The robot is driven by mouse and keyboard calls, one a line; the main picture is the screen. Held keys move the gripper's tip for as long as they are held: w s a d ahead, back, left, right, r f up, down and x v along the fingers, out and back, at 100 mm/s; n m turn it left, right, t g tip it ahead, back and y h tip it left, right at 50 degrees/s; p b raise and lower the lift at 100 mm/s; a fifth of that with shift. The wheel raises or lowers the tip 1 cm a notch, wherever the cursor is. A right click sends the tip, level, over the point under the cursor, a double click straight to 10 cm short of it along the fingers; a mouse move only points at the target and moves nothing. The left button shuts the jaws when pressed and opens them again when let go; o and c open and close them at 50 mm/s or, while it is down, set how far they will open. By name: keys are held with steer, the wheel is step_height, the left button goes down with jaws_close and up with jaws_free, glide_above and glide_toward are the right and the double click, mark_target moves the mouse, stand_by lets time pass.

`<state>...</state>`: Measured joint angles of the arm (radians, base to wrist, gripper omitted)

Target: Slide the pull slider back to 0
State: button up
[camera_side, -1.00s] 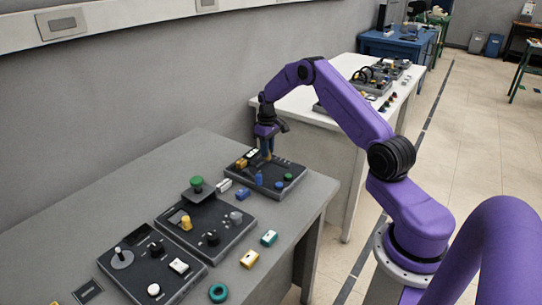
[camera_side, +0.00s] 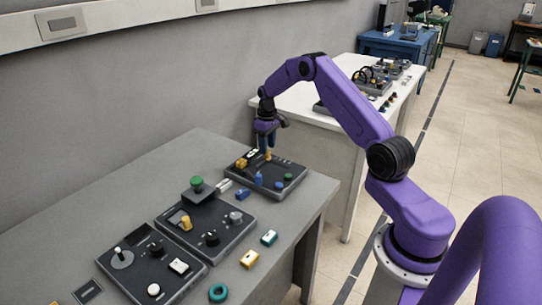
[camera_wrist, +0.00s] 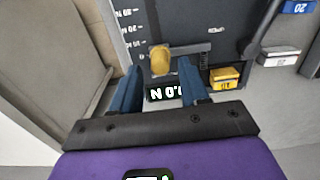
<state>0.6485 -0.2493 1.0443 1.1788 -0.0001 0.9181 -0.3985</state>
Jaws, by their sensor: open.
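The yellow slider handle (camera_wrist: 160,60) stands on the dark panel (camera_side: 288,166) at the far end of the grey bench, and it also shows in the side view (camera_side: 268,155). In the wrist view a grey bar runs right from the handle, and N scale marks (camera_wrist: 132,27) run along its left. My gripper (camera_wrist: 160,78) is open, its two blue fingers apart, one to each side below the handle in the picture. In the side view my gripper (camera_side: 267,147) is just above the handle. A display (camera_wrist: 165,93) reads about 0.0 N, partly hidden by a finger.
A yellow block (camera_wrist: 226,77) stands close right of my gripper in the wrist view, with a white block (camera_wrist: 279,56) farther right. Other control panels (camera_side: 205,226) lie nearer on the bench.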

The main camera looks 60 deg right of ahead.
steer(key=shift+r, duration=2.6)
steer(key=shift+a+r, duration=0.1)
steer(key=shift+a, duration=0.2)
steer(key=s+a+r+n, duration=0.2)
steer(key=s+a+r, duration=0.1)
steer(key=a, duration=0.6)
steer(key=s+a+r+n, duration=0.2)
steer(key=s+a+r, duration=0.2)
steer(key=a, duration=0.5)
steer(key=s+a+r+n, duration=0.2)
steer(key=s+a+r, duration=0.1)
steer(key=a, duration=0.7)
steer(key=s+a+r+n, duration=0.1)
steer(key=s+a+n, duration=0.15)
steer(key=s, duration=0.85)
steer(key=s+a+r+n, duration=0.2)
steer(key=s+a, duration=0.2)
steer(key=s, duration=0.6)
steer(key=s+d+f+n, duration=0.1)
steer(key=s+d+n, duration=0.1)
steer(key=s, duration=0.7)
steer(key=shift+d+f, duration=0.25)
steer(key=shift+f, duration=0.05)
